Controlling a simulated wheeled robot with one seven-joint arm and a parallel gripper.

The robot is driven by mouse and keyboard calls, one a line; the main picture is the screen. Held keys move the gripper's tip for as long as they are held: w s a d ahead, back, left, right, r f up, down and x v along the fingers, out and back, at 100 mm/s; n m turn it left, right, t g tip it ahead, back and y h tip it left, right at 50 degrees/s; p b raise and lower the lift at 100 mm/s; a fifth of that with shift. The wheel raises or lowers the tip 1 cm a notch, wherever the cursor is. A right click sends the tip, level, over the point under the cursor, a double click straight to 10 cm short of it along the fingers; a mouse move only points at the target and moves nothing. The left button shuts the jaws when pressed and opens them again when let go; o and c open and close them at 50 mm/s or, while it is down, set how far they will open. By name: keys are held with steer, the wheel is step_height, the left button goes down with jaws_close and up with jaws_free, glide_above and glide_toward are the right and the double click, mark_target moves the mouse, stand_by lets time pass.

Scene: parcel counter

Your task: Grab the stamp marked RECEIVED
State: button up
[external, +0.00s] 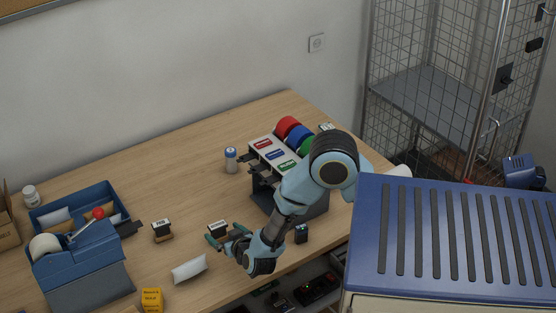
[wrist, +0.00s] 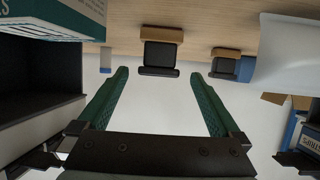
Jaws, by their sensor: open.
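A dark stamp (external: 217,231) with a white-topped label stands on the wooden table right by my fingers; its lettering is too small to read for certain. In the wrist view a dark stamp with a wooden base (wrist: 161,52) appears just beyond and between my green fingertips, not touching either. A second dark stamp with a wooden base (external: 162,232) stands further left on the table; the wrist view also shows another stamp (wrist: 225,65) to the right. My gripper (external: 225,237) is open and empty, low over the table; it also shows in the wrist view (wrist: 160,73).
A dark rack (external: 261,183) with red, blue and green labels stands close to my arm. A white pouch (external: 189,268) lies in front of the stamps. A blue tray (external: 115,192), a blue dispenser (external: 80,262) and a yellow box (external: 152,299) are at left.

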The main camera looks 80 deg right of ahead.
mark_target(219, 229)
steer(key=x, duration=0.3)
steer(key=shift+w, duration=0.1)
steer(key=p+x, duration=0.1)
steer(key=x, duration=0.2)
steer(key=p+x, duration=0.1)
steer(key=shift+w+d+r+p, duration=0.2)
steer(key=shift+d+p, duration=0.1)
steer(key=shift+d, duration=0.15)
steer(key=shift+w+d+f, duration=0.2)
steer(key=shift+f, duration=0.05)
steer(key=shift+c, duration=0.2)
steer(key=c, duration=1.3)
